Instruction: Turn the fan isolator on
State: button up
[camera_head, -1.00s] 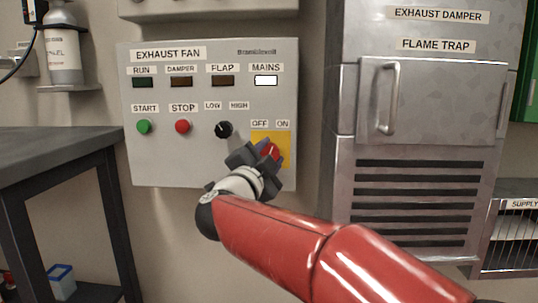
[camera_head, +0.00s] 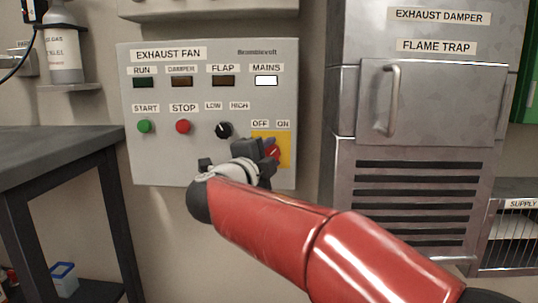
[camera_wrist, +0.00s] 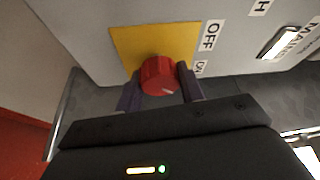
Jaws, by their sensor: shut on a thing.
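The fan isolator is a red round knob (camera_head: 273,152) on a yellow plate (camera_head: 285,145), low on the right of the EXHAUST FAN panel (camera_head: 160,165), under the OFF and ON labels. My gripper (camera_head: 262,151) is at the knob and hides part of it in the head view. In the wrist view my gripper (camera_wrist: 158,75) has one dark finger on each side of the knob (camera_wrist: 158,73), shut on it. A small light mark shows on the knob's face. I cannot surely tell which label it points to. The MAINS lamp (camera_head: 266,81) is lit white.
The START button (camera_head: 145,126), STOP button (camera_head: 183,126) and LOW/HIGH selector (camera_head: 223,130) sit left of the knob. A dark workbench (camera_head: 50,150) stands at the left. A metal cabinet (camera_head: 430,150) with a handle stands at the right.

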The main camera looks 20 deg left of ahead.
jog(key=shift+f, duration=0.1)
jog(key=o, duration=1)
jog(key=s, duration=0.5)
jog(key=s+a, duration=0.1)
jog(key=s, duration=0.1)
jog(key=shift+s+f, duration=0.25)
jog(key=shift+s, duration=0.1)
